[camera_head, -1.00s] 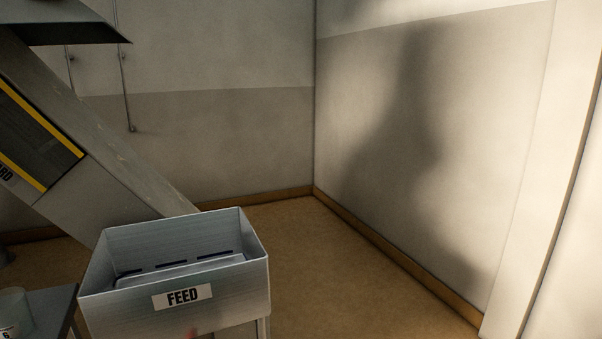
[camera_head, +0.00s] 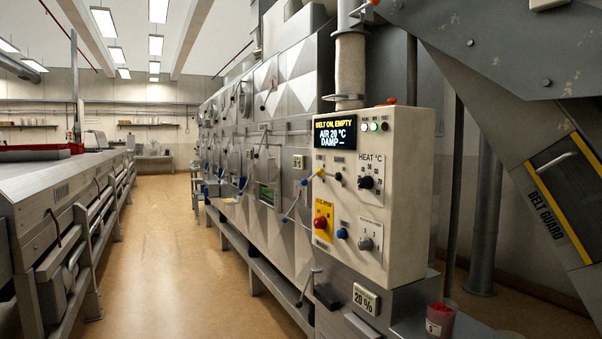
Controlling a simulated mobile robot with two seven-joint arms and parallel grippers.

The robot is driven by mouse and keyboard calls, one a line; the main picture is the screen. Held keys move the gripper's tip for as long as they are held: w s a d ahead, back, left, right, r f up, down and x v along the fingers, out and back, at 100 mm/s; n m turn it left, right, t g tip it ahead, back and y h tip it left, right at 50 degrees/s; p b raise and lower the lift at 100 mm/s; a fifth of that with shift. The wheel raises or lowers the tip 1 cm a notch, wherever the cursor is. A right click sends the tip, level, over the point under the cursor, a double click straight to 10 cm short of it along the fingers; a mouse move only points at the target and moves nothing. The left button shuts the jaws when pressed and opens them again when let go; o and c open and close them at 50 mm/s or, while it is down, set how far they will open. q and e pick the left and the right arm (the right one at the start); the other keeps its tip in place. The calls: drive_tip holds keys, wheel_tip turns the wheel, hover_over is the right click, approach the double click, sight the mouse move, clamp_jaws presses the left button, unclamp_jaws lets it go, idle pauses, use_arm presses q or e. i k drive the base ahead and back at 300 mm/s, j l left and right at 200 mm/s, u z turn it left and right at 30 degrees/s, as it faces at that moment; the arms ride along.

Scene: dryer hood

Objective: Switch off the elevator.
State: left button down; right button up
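A beige control box (camera_head: 410,190) stands at the right of the machine. Its display (camera_head: 335,133) shows yellow and white text, including "EMPTY", "AIR 20 °C" and "DAMP". Small lamps (camera_head: 374,127) sit beside it, one green. Below are a yellow-tipped switch (camera_head: 321,173), a black-tipped switch (camera_head: 338,176), a black HEAT knob (camera_head: 366,182), a red knob on a yellow plate (camera_head: 321,222), a blue button (camera_head: 342,234) and a grey knob (camera_head: 365,243). Most small labels are unreadable. A sloping grey conveyor housing (camera_head: 480,85), probably the elevator, carries a BELT GUARD panel (camera_head: 562,195). Neither gripper is in view.
The long metal dryer (camera_head: 285,130) runs away along the aisle's right side. A long table-like machine (camera_head: 60,210) lines the left. The brown floor (camera_head: 165,235) between them is clear. A cup with red contents (camera_head: 440,318) stands below the box, near a "20 %" sign (camera_head: 365,300).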

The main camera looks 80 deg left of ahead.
sight(321, 172)
drive_tip(key=u, duration=2.5)
drive_tip(key=z, duration=0.6)
drive_tip(key=i+j+z, duration=0.2)
drive_tip(key=j+z, duration=0.2)
drive_tip(key=i+j+z, duration=0.15)
drive_tip(key=j+z, duration=0.25)
drive_tip(key=i+j+z, duration=0.25)
drive_tip(key=j, duration=0.6)
drive_tip(key=j+z, duration=0.25)
drive_tip(key=j, duration=2.15)
